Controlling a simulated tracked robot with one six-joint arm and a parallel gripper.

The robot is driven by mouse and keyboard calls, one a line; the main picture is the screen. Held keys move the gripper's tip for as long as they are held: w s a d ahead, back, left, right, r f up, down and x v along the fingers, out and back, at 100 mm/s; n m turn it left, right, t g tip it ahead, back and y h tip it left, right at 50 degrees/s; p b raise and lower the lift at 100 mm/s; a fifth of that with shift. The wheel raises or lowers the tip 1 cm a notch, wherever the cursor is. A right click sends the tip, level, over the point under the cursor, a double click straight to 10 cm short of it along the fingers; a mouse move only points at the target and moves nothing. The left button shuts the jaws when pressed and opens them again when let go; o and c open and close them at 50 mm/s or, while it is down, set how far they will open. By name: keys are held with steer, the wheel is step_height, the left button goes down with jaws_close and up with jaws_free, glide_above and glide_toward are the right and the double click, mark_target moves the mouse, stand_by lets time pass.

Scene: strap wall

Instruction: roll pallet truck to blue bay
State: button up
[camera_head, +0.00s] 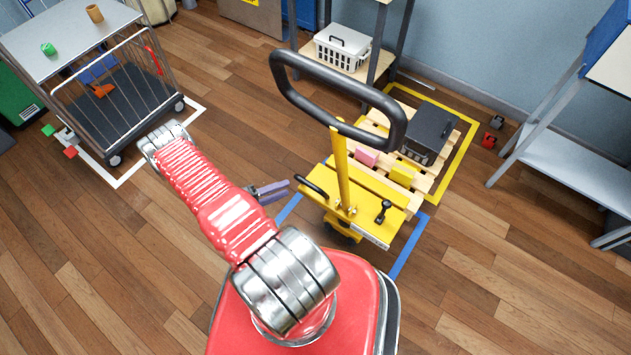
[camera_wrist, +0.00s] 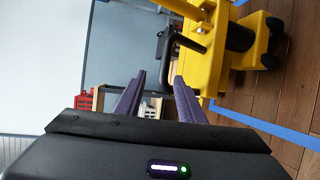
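The yellow pallet truck (camera_head: 326,203) stands right of my gripper, with a big black loop handle (camera_head: 405,115) on its upright yellow tiller and a small black side grip (camera_head: 312,187). The blue bay's tape (camera_head: 408,248) runs on the floor on both sides of the truck; most of its outline is hidden. My gripper (camera_head: 284,188) is open and empty, just left of the side grip. In the wrist view, the purple fingers (camera_wrist: 158,82) are apart, and the black side grip (camera_wrist: 176,44) lies ahead of them, with no visible contact.
A wooden pallet (camera_head: 430,184) with a black case (camera_head: 429,132), a pink block (camera_head: 366,156) and a yellow block (camera_head: 403,174) is at the truck's far end, within yellow tape (camera_head: 462,152). A cage trolley (camera_head: 117,97) stands left, a bench (camera_head: 580,165) right. Floor in front is clear.

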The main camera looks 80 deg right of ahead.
steer(key=shift+s+a+f, duration=0.1)
steer(key=shift+s+f, duration=0.6)
steer(key=shift+f, duration=0.05)
steer(key=x, duration=1.3)
steer(key=shift+s+d, duration=0.25)
steer(key=shift+d, duration=0.1)
steer(key=shift+c, duration=0.4)
jaws_close()
steer(key=shift+f, duration=0.1)
